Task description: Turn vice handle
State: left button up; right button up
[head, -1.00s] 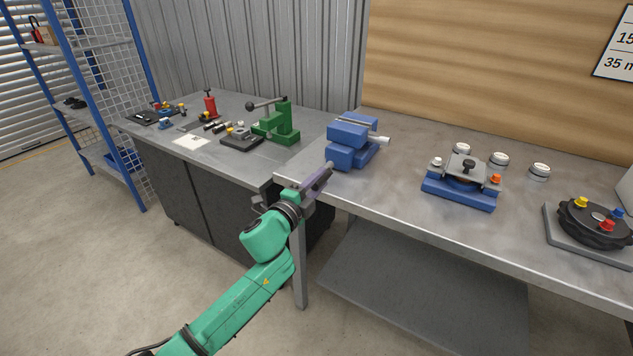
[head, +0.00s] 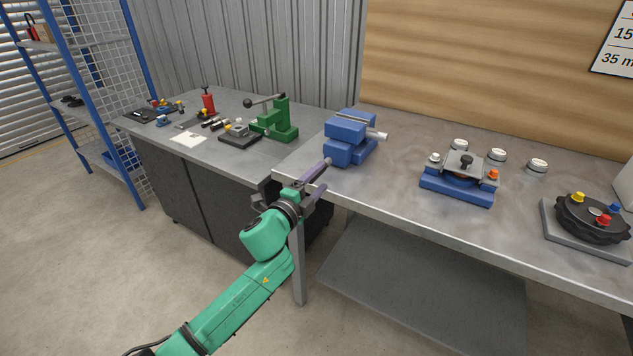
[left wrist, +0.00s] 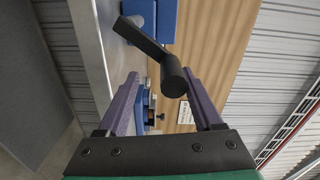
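The blue vice (head: 350,138) stands on the near left corner of the grey workbench. In the left wrist view its handle is a black crank (left wrist: 139,38) with a round black grip (left wrist: 173,78), beside the blue vice body (left wrist: 167,20). My left gripper (head: 325,174) is at the bench's left edge, just in front of the vice. In the left wrist view its two purple fingers (left wrist: 160,74) are apart. The grip shows between the fingertips, nearer the right finger; I cannot tell if they touch. In the head view the handle is hard to make out. My right gripper is not in view.
A blue fixture (head: 457,188) and a black round fixture (head: 592,220) stand further right on the workbench (head: 400,190). A green press (head: 280,120) stands on the left bench. Bare bench top lies between the vice and the blue fixture.

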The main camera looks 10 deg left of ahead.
pick_arm(q)
jog(key=shift+s+f, duration=0.1)
jog(key=b+v, duration=0.2)
jog(key=v, duration=1.2)
jog(key=shift+s, duration=0.15)
